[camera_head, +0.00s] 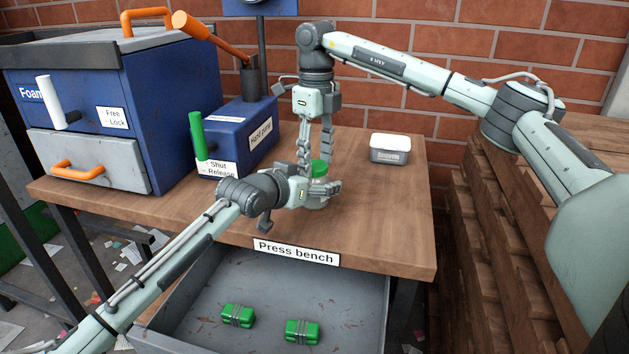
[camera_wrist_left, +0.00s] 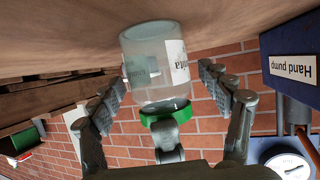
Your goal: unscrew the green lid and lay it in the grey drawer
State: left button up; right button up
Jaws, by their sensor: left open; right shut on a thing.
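The clear jar stands on the bench, mostly hidden behind my left gripper (camera_head: 322,191) in the head view. The lid (camera_head: 319,168) also shows in the head view. My left gripper is open, with its fingers on either side of the jar. My right gripper (camera_head: 316,158) points down from above, shut on the lid. The grey drawer (camera_head: 371,292) is pulled out below the bench front and holds two green strapped bundles (camera_head: 238,315) (camera_head: 302,331).
A grey tub with a white lid (camera_head: 389,148) stands right of the jar. The blue hand pump (camera_head: 236,138) with green and orange levers stands to the left, beside a large blue foam box (camera_head: 165,110). The front right of the bench top (camera_head: 390,215) is clear.

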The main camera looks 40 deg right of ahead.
pick_arm(q)
jog(key=shift+w+d+f, duration=0.1)
jog(key=shift+d, duration=0.1)
grip_shut()
pick_arm(e)
jog(key=o, duration=0.4)
jog(key=c, duration=0.7)
jog(key=n, duration=0.5)
jog(key=shift+a+n, duration=0.1)
jog(key=shift+n, duration=0.3)
jog(key=shift+c, duration=0.2)
